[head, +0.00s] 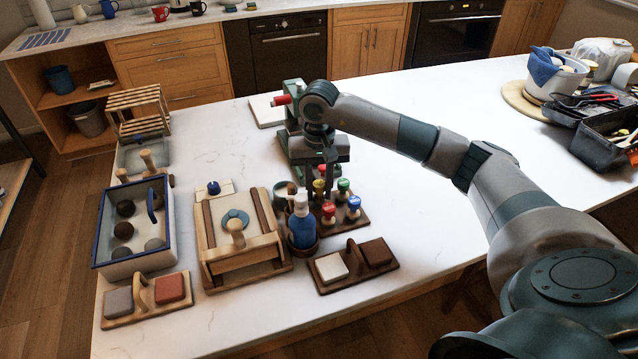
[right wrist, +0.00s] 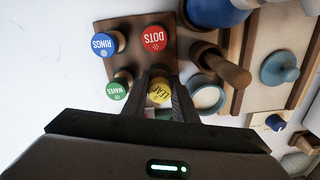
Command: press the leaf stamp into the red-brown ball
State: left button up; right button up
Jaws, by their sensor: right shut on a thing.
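The leaf stamp, with a yellow top marked LEAF (right wrist: 160,92), stands in the dark wooden stamp rack (head: 358,222); its yellow top also shows in the head view (head: 319,187). My right gripper (right wrist: 162,78) points down over the rack and is shut on the leaf stamp, a finger on each side of it. The stamp's lower end is hidden. Dark balls lie in the blue-rimmed tray (head: 101,247) at the left; a reddish-brown one (head: 123,230) sits near its middle, beside grey balls and another dark ball. My left gripper is not in view.
Red DOTS (right wrist: 154,38), blue RINGS (right wrist: 104,45) and green WAVES (right wrist: 118,88) stamps stand close around. A blue bottle (head: 302,228) and a wooden frame (head: 207,262) stand between rack and tray. A green machine (head: 293,145) is behind. The counter's right middle is clear.

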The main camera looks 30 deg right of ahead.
jog(key=shift+f, duration=0.45)
jog(key=shift+f+b, duration=0.3)
jog(key=shift+b, duration=0.2)
dwell(0.5)
jog(key=o, duration=1.1)
